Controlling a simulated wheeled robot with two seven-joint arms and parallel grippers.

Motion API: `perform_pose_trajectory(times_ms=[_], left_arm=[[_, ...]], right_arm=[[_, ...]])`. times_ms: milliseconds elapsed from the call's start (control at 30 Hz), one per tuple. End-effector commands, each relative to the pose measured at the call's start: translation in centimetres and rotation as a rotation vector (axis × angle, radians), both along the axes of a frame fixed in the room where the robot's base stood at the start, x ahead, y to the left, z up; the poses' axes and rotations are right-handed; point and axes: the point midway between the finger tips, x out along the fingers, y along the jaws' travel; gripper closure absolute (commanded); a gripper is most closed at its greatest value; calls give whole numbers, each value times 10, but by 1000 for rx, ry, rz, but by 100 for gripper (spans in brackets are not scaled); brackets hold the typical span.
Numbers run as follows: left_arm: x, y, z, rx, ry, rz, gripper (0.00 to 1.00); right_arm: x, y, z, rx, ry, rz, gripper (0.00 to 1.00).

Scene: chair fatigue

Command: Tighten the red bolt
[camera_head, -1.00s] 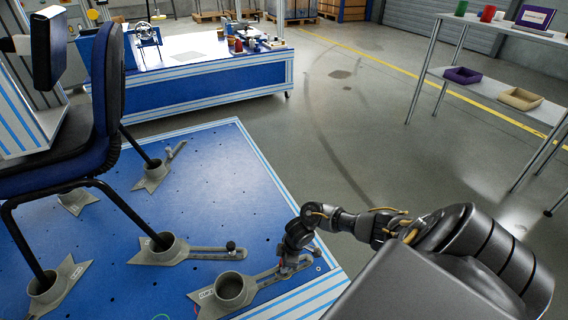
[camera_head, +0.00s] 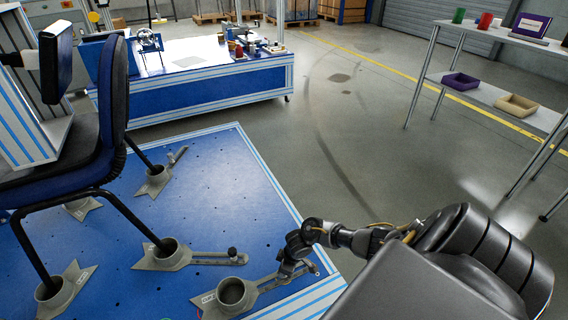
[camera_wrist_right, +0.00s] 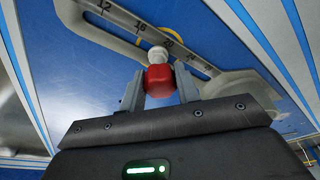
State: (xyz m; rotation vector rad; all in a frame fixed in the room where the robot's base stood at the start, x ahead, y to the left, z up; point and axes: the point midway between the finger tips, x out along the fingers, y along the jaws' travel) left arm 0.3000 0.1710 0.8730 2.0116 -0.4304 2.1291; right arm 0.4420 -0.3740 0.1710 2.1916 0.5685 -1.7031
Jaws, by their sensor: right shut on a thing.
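The red bolt (camera_wrist_right: 160,78) shows in the right wrist view, held between the two fingers of my right gripper (camera_wrist_right: 160,90). A pale round tip (camera_wrist_right: 157,53) shows just beyond the bolt, over the slot of a grey clamp arm marked with numbers (camera_wrist_right: 115,18). In the head view my right gripper (camera_head: 290,268) is at the grey clamp (camera_head: 236,292) near the front right edge of the blue platform (camera_head: 225,180). The bolt is hidden by the gripper there. My left gripper is not in view.
A blue chair (camera_head: 110,130) stands on the platform with legs in grey cups. Another clamp with a black knob (camera_head: 232,252) lies just left of my right gripper. A shelf (camera_head: 500,85) stands at the right. The floor between is clear.

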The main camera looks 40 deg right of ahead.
Motion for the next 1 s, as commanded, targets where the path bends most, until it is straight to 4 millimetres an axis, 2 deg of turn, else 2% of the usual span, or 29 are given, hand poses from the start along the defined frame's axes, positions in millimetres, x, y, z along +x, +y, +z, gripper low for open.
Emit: perform_pose_trajectory(times_ms=[500,1000], left_arm=[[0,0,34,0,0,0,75],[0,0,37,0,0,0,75]], right_arm=[[0,0,3,-2,0,-293,92],[0,-2,1,-4,-1,-358,92]])
